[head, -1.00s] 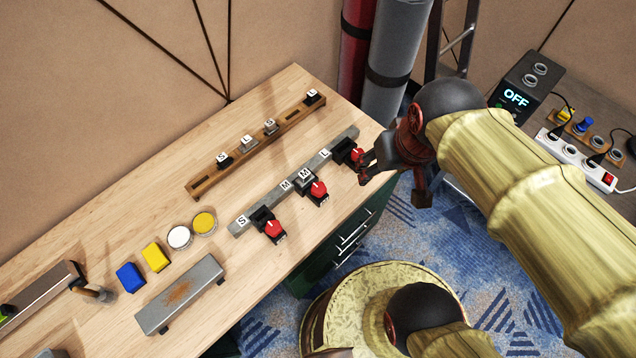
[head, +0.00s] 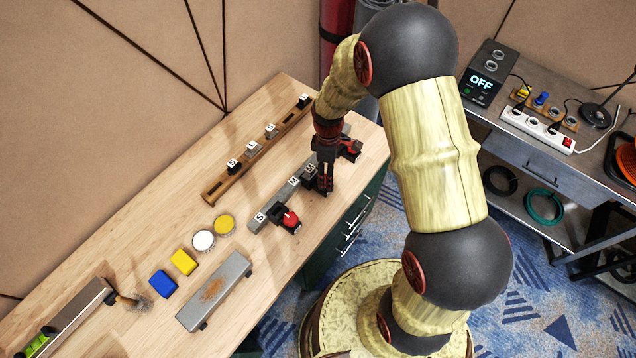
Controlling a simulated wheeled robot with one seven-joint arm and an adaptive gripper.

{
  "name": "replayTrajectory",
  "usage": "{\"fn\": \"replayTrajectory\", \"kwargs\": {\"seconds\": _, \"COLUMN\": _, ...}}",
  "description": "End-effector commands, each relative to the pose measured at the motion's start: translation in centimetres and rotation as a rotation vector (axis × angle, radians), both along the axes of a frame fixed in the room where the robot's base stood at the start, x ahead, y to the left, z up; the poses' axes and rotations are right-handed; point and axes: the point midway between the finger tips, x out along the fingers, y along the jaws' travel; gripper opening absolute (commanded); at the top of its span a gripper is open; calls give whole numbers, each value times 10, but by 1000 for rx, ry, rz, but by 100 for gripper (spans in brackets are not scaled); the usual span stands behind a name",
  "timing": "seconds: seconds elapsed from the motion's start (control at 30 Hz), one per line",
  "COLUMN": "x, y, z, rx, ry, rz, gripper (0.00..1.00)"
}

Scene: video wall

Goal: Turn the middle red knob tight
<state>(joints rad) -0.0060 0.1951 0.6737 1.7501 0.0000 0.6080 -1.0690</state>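A grey rail (head: 271,206) on the wooden bench carries three clamps with red knobs. The knob nearest the viewer (head: 290,219) is in plain sight by the S label. The far knob (head: 350,147) shows just right of my gripper. My gripper (head: 325,190) points down at the middle clamp, beside the M labels. Its fingers cover the middle red knob, so I cannot see that knob or whether the fingers touch it. The finger gap is too small and dark to judge.
A wooden rack (head: 226,181) with lettered blocks lies behind the rail. Yellow (head: 184,262) and blue (head: 163,284) blocks, two round tins (head: 204,240) and a rusty metal bar (head: 215,291) lie to the left. A side table at right holds a box reading OFF (head: 482,82).

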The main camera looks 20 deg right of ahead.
Motion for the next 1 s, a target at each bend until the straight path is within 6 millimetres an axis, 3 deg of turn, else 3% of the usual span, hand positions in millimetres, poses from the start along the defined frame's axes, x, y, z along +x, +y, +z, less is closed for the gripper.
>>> {"fn": "replayTrajectory", "kwargs": {"seconds": 0.1, "x": 27, "y": 0, "z": 7, "rx": 9, "ry": -64, "rz": 163, "gripper": 54}}
{"fn": "replayTrajectory", "kwargs": {"seconds": 0.37, "x": 32, "y": 0, "z": 4, "rx": 16, "ry": -83, "rz": 338, "gripper": 54}}
{"fn": "replayTrajectory", "kwargs": {"seconds": 0.8, "x": 31, "y": 0, "z": -56, "rx": 15, "ry": -82, "rz": 339, "gripper": 54}}
{"fn": "replayTrajectory", "kwargs": {"seconds": 1.0, "x": 32, "y": 0, "z": -69, "rx": 15, "ry": -85, "rz": 339, "gripper": 54}}
